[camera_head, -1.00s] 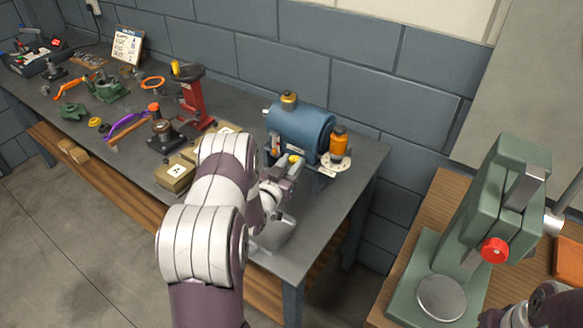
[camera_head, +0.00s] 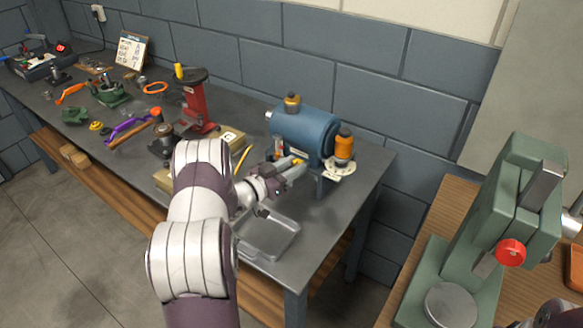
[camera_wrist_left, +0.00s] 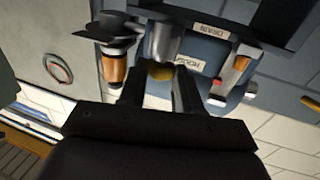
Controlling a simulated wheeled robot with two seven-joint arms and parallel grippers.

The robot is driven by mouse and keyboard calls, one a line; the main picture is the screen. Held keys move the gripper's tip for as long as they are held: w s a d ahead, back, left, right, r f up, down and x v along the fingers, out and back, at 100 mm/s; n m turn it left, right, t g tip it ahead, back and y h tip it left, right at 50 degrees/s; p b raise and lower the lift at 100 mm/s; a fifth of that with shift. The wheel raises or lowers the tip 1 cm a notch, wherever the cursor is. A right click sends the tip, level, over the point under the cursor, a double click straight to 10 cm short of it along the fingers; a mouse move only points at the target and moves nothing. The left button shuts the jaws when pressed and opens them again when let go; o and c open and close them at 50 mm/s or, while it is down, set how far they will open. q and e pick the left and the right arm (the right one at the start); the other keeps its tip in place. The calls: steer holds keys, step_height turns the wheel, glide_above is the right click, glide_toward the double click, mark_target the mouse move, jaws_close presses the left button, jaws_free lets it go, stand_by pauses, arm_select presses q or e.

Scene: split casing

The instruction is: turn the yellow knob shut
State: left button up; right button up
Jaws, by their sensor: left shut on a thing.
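The yellow knob (camera_head: 298,161) is on the front of the blue machine (camera_head: 303,130) on the bench. It is mostly hidden by my left gripper (camera_head: 293,167) in the head view. In the left wrist view, the knob (camera_wrist_left: 161,72) shows as a dull yellow patch between the two dark fingers of my left gripper (camera_wrist_left: 157,90). The gripper is shut on it. How far the knob is turned cannot be told. My right gripper is not in view; only a dark piece of my right arm shows at the bottom right.
An orange-capped part (camera_head: 343,147) stands at the machine's right end. A shallow metal tray (camera_head: 270,240) lies below my left wrist. A red stand (camera_head: 196,100) and small parts fill the bench's left side. A green press (camera_head: 470,250) stands on another table at right.

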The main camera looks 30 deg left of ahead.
arm_select(q)
steer(key=o, duration=1)
steer(key=shift+o, duration=0.2)
steer(key=b+v, duration=0.2)
steer(key=v, duration=1)
steer(key=shift+s, duration=0.35)
steer(key=shift+a, duration=0.15)
